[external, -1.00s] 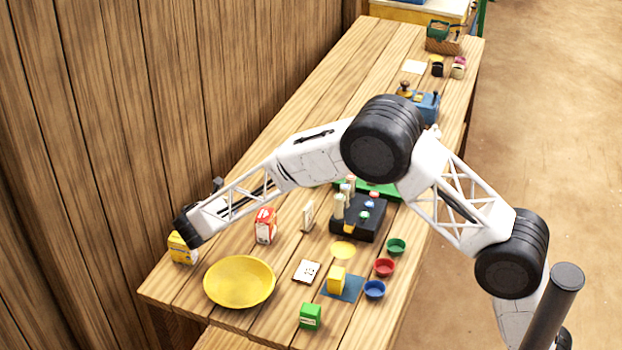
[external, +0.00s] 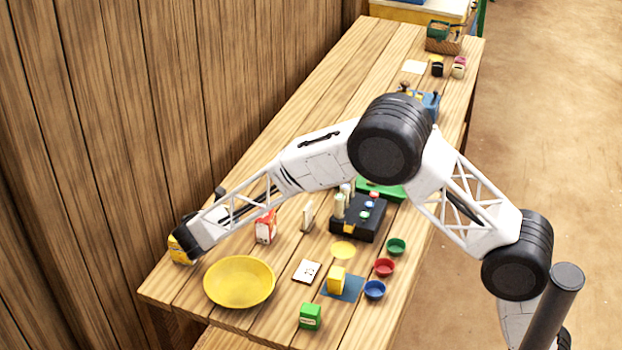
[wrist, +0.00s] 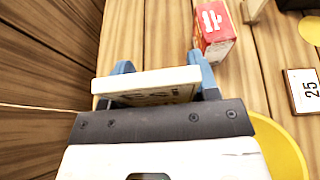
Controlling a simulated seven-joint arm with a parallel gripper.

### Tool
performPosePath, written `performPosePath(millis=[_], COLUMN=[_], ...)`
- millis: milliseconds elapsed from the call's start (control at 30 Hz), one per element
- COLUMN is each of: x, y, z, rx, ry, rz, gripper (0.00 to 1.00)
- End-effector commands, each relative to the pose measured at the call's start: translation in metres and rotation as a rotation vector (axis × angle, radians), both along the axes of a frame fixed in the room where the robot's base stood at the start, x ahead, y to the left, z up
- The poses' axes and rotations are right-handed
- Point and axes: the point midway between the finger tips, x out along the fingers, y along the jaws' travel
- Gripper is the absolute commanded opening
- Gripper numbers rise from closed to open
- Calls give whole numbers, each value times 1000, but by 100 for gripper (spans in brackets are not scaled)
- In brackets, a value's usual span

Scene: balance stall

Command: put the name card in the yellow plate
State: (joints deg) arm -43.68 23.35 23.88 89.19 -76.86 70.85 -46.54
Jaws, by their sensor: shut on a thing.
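My gripper (wrist: 161,76) has blue fingers and is shut on a thin cream card with dark, partly hidden lettering, which I take as the name card (wrist: 140,83). The yellow plate (external: 239,282) lies to the right of my gripper and nearer the front edge, and looks empty. In the wrist view its rim (wrist: 283,150) shows at the lower right, partly covered by my gripper.
A red and white box (external: 265,228) and an upright white card (external: 307,217) stand behind the plate. A flat card (external: 307,271) marked 25 lies right of it. A green box (external: 310,316) stands near the front edge.

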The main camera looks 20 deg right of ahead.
Motion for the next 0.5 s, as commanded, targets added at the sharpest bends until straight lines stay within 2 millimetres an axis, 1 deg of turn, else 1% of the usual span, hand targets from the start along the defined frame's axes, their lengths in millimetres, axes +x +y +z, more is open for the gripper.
performPosePath(millis=[33,300,400,500], x=[-14,-89,-111,-126], y=[3,7,7,6], z=[2,12,16,17], rx=[0,-1,-1,-4], ry=[1,1,0,1], rz=[-1,-31,-39,-47], gripper=[31,31,31,31])
